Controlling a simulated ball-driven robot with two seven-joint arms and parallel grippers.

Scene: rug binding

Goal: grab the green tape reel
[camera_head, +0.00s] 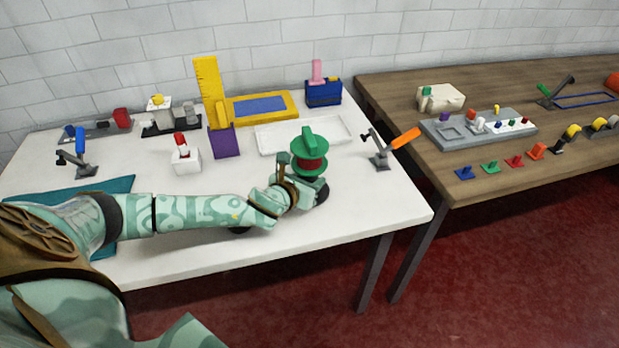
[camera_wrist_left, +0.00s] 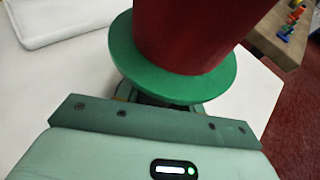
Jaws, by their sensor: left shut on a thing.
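The green tape reel (camera_head: 309,151) has green flanges, a dark red middle and a green top piece. It stands upright near the right part of the white table, in front of the white tray. My left gripper (camera_head: 300,185) is at the reel's lower part and is shut on it. In the left wrist view the reel's red middle and lower green flange (camera_wrist_left: 170,72) fill the upper centre, close above the gripper (camera_wrist_left: 155,103). The fingertips are mostly hidden beneath the flange. My right gripper shows in neither view.
A white tray (camera_head: 265,141) lies behind the reel. A clamp with an orange handle (camera_head: 404,139) stands to its right. A purple holder (camera_head: 224,144) with a yellow ruler and a white block with a red top (camera_head: 186,160) stand to the left. The front right table corner is clear.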

